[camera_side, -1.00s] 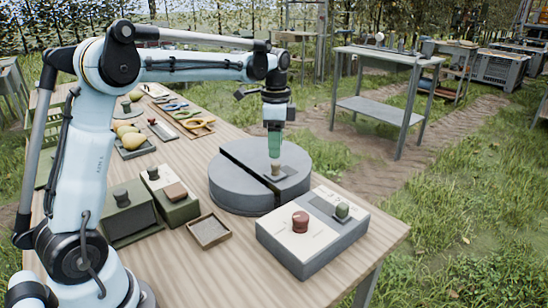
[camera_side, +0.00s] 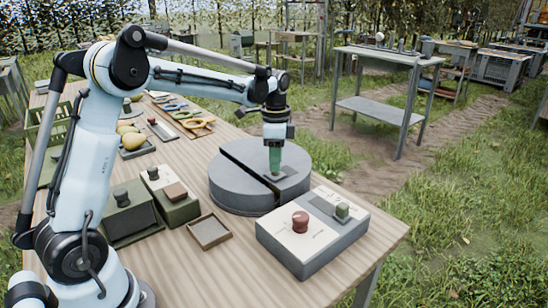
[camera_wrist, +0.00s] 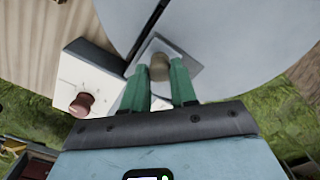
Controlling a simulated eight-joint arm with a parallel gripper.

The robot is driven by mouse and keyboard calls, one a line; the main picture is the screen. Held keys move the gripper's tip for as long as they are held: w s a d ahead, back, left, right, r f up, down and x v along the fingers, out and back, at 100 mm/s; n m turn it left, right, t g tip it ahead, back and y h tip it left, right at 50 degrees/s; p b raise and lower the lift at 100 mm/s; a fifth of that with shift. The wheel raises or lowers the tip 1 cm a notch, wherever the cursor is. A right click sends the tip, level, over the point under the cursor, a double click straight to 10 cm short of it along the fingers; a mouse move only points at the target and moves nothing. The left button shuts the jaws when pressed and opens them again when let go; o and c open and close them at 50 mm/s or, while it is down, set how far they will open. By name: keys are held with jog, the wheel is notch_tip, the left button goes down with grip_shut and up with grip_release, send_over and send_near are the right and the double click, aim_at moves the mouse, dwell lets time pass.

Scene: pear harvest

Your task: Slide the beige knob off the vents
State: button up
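The beige knob (camera_wrist: 159,66) stands on a small square grey plate (camera_wrist: 186,52) on top of a round grey drum (camera_side: 240,185). A dark slot runs across the drum beside the plate. My gripper (camera_wrist: 160,68) points down at the knob, its two green fingers apart, one on each side of it. Small gaps seem to show between knob and fingers, but contact is hard to judge. In the side view the fingers (camera_side: 275,160) hide the knob. I cannot make out any vents clearly.
A grey box (camera_side: 310,235) with a red knob (camera_side: 300,221) and a green knob (camera_side: 342,211) stands at the front right of the table. A small empty tray (camera_side: 209,232) and green boxes (camera_side: 176,205) lie to the left. Pears and tools lie farther back.

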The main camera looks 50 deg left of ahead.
aim_at(284, 172)
grip_shut()
jog(key=shift+w, duration=1.55)
jog(key=o, duration=0.8)
grip_release()
jog(key=shift+r, duration=0.1)
notch_tip(284, 172, up, 12)
jog(key=shift+f, duration=0.1)
jog(key=shift+d, duration=0.1)
